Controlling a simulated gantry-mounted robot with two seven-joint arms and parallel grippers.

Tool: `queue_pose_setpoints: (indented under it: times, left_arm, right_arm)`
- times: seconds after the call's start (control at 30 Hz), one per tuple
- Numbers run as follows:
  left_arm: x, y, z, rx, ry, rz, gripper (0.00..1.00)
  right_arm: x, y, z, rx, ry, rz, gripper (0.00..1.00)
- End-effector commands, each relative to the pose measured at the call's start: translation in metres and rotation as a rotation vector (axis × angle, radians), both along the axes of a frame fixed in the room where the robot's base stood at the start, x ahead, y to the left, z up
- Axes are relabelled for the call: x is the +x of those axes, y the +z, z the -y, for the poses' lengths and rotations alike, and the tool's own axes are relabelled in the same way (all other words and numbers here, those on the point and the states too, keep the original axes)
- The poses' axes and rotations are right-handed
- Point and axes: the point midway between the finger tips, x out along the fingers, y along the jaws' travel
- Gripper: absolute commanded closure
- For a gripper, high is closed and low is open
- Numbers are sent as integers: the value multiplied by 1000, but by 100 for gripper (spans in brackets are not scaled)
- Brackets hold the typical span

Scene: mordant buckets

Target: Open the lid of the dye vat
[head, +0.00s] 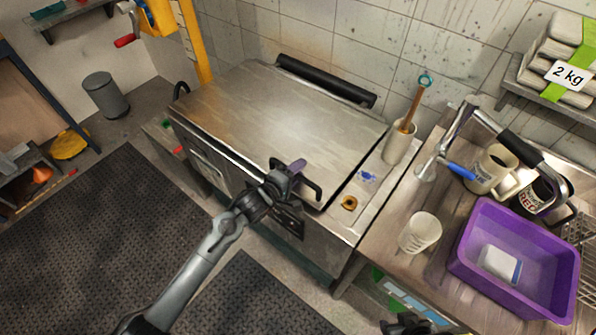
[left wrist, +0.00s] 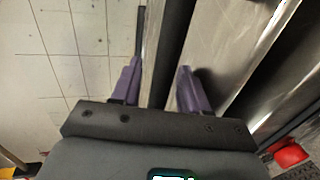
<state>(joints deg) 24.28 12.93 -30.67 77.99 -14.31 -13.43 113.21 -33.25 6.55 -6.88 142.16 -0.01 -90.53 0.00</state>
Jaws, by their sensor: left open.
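The dye vat is a steel cabinet with a broad flat steel lid (head: 275,110), which lies shut in the head view. A black bar handle (head: 313,190) stands at the lid's front right edge. My left gripper (head: 292,172) is at this handle, its purple fingers partly hidden by its own wrist. In the left wrist view, the open fingers (left wrist: 160,88) stand on either side of a dark bar (left wrist: 172,45), apparently the handle. I cannot tell whether they touch it. A dark part at the bottom edge of the head view seems to be my right gripper (head: 408,325), mostly cut off.
Right of the vat, a counter holds a purple tub (head: 470,275), a white cup (head: 420,233), mugs (head: 490,170) and a faucet. A holder (head: 398,142) with a wooden-handled tool stands by the lid's right side. A tiled wall rises behind the lid.

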Motion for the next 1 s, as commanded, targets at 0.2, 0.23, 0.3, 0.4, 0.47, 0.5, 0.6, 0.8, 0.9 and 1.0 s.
queue_pose_setpoints:
  times: [0.2,0.23,0.3,0.4,0.47,0.5,0.6,0.8,0.9,1.0]
  left_arm:
    - [3,-1,3,1,0,-1,56]
    - [3,-1,3,1,0,-1,56]
    - [3,-1,2,1,0,-1,56]
    - [3,-1,2,1,0,-1,60]
    - [3,-1,2,1,0,-1,70]
    - [3,-1,2,1,0,-1,76]
    - [3,-1,2,1,0,-1,91]
    - [3,-1,2,1,0,-1,100]
    - [3,-1,2,1,0,-1,100]
    - [3,1,2,1,0,-2,100]
  right_arm:
    - [0,-1,0,0,0,-1,57]
    - [0,-1,0,0,0,-1,57]
    - [0,-1,0,0,0,-1,57]
    - [0,-1,0,-1,1,-1,57]
    - [0,-1,1,-3,2,-1,57]
    - [0,-1,1,-4,3,0,57]
    - [0,-1,2,-8,5,-1,57]
    - [0,-1,2,-11,7,-1,57]
    - [0,-1,2,-11,7,-1,57]
    - [0,1,2,-10,6,-2,57]
